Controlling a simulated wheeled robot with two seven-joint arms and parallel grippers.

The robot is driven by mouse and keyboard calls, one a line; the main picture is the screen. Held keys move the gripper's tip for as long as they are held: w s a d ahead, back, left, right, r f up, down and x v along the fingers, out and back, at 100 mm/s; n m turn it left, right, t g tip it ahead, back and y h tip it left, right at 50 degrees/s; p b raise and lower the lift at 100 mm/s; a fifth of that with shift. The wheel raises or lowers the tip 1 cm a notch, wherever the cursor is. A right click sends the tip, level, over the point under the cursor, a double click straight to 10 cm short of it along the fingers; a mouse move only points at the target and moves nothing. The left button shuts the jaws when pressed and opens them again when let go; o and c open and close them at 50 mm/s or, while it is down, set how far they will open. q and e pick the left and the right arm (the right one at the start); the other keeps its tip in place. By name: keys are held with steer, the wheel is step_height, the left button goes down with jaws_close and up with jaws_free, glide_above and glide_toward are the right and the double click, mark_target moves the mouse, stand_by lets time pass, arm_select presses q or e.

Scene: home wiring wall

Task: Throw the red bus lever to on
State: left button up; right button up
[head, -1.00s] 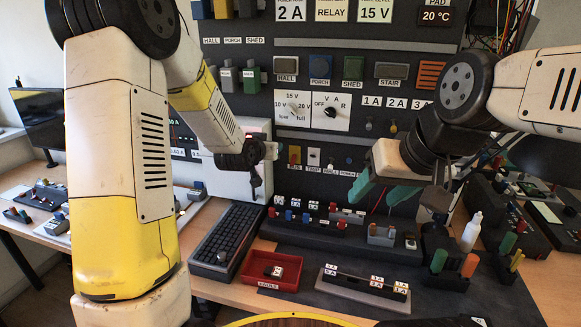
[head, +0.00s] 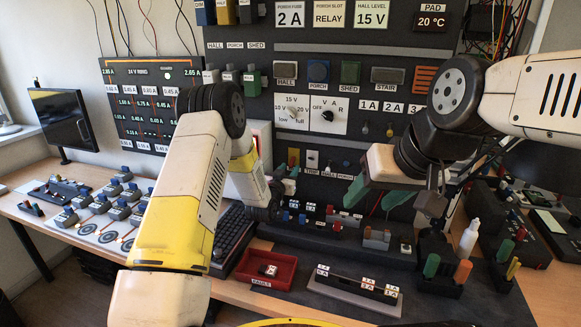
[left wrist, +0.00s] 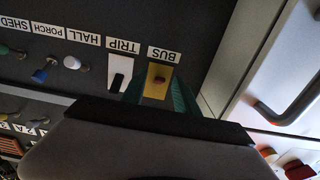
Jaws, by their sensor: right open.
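The red bus lever (left wrist: 160,80) sits on a yellow plate (left wrist: 152,88) under the BUS label (left wrist: 163,54) in the left wrist view, which is upside down. The yellow plate also shows in the head view (head: 293,156). My left gripper (left wrist: 159,94) is open, with one green finger on each side of the plate and lever. I cannot tell whether a finger touches the lever. My right gripper (head: 378,194) is open and empty in front of the wall panel, to the right.
The TRIP switch (left wrist: 118,75) is close beside the bus plate, at the left finger in the wrist view. A keyboard (head: 232,238), a red tray (head: 266,270) and a grey fuse rack (head: 355,290) lie on the desk below.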

arm_select(q)
steer(key=shift+x, duration=1.15)
steer(key=shift+c, duration=0.3)
jaws_close()
